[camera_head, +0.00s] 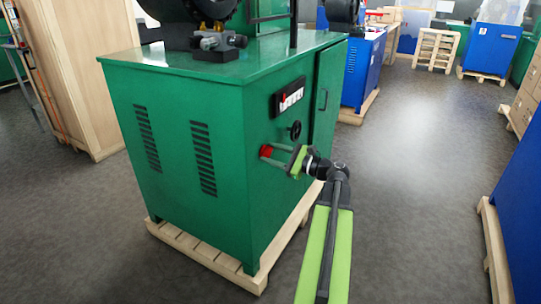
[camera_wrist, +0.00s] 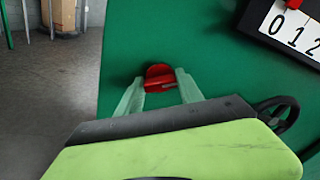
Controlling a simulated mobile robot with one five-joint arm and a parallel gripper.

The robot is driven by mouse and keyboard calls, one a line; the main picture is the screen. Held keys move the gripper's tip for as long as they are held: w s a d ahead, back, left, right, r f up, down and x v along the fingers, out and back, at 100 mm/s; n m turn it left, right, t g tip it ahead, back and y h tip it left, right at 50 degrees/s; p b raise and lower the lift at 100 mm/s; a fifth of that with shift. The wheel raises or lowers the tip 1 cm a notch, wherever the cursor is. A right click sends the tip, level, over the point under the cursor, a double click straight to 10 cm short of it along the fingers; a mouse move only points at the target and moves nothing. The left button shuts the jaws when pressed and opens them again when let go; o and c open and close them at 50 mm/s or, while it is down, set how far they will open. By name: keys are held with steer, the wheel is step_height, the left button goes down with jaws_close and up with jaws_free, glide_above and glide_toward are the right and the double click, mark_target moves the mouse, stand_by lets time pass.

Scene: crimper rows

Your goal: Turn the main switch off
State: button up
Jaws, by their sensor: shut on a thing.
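The main switch (camera_head: 266,151) is a red rotary knob on the front of the green machine cabinet (camera_head: 185,150). It also shows in the wrist view (camera_wrist: 159,77), between my fingertips, with a raised red grip bar across it. My gripper (camera_head: 268,153) reaches in from the right of the cabinet front. In the wrist view, my gripper's two pale green fingers (camera_wrist: 159,86) are shut on the switch, one on each side. The fingertips hide part of the knob's lower edge.
A black handwheel (camera_head: 295,130) and a black numbered panel (camera_head: 289,97) are on the cabinet front above the switch. The cabinet stands on a wooden pallet (camera_head: 207,258). A blue cabinet (camera_head: 516,200) stands at the right. Grey floor (camera_head: 410,150) is clear between them.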

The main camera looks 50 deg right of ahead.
steer(key=n, duration=0.6)
steer(key=shift+a+f, duration=0.15)
steer(key=n, duration=0.5)
steer(key=shift+f, duration=0.1)
steer(key=shift+n, duration=0.5)
steer(key=o, duration=1.4)
steer(key=shift+s, duration=0.25)
steer(key=v, duration=1.7)
